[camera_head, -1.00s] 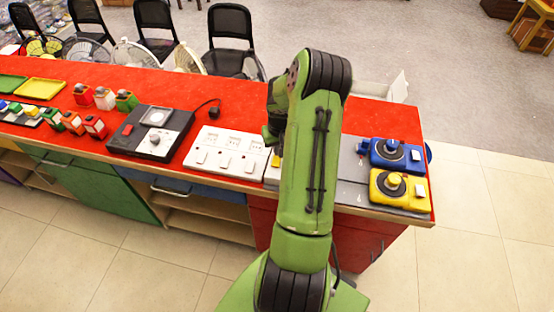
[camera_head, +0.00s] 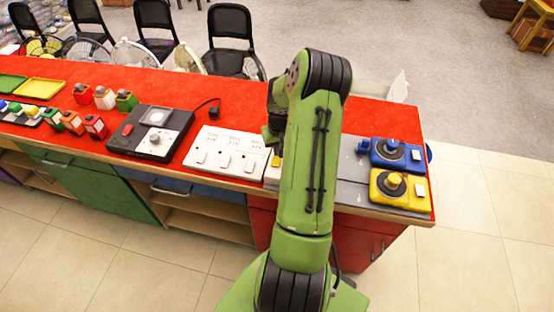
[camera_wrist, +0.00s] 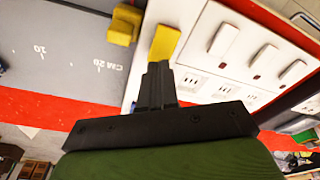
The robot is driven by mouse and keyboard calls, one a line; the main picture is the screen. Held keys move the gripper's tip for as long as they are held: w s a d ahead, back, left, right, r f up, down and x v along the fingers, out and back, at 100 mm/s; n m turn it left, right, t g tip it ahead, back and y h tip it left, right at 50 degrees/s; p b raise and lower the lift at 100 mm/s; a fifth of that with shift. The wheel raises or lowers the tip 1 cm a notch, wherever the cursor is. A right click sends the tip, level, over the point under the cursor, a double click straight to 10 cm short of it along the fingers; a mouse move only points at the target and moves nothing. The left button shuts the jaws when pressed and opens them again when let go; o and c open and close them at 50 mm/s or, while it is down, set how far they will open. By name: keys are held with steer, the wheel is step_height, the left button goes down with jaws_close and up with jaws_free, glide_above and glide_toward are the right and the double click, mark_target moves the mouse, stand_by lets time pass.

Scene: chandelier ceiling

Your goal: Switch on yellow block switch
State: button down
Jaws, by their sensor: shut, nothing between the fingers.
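A yellow block (camera_wrist: 165,42) sits on a white strip just past the fingertips in the wrist view. A second, yellow blocky piece (camera_wrist: 124,25) stands to its left, beside the grey ruled mat. In the head view a small yellow patch (camera_head: 276,161) shows beside the arm, between the white socket panel and the grey mat. My gripper (camera_wrist: 160,68) is shut and empty, its tips at or very near the yellow block; I cannot tell whether they touch. In the head view my green arm hides most of this spot.
The white panel (camera_head: 222,150) with sockets and rocker switches lies left of the arm. Yellow (camera_head: 400,189) and blue (camera_head: 397,154) knobbed boxes stand at the right end of the red counter (camera_head: 350,120). A black-and-grey device (camera_head: 150,132) lies further left.

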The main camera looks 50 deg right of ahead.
steer(key=shift+f+b, duration=0.6)
steer(key=shift+f, duration=0.25)
steer(key=shift+r+p, duration=2.4)
steer(key=shift+r, duration=1.25)
steer(key=shift+f, duration=0.1)
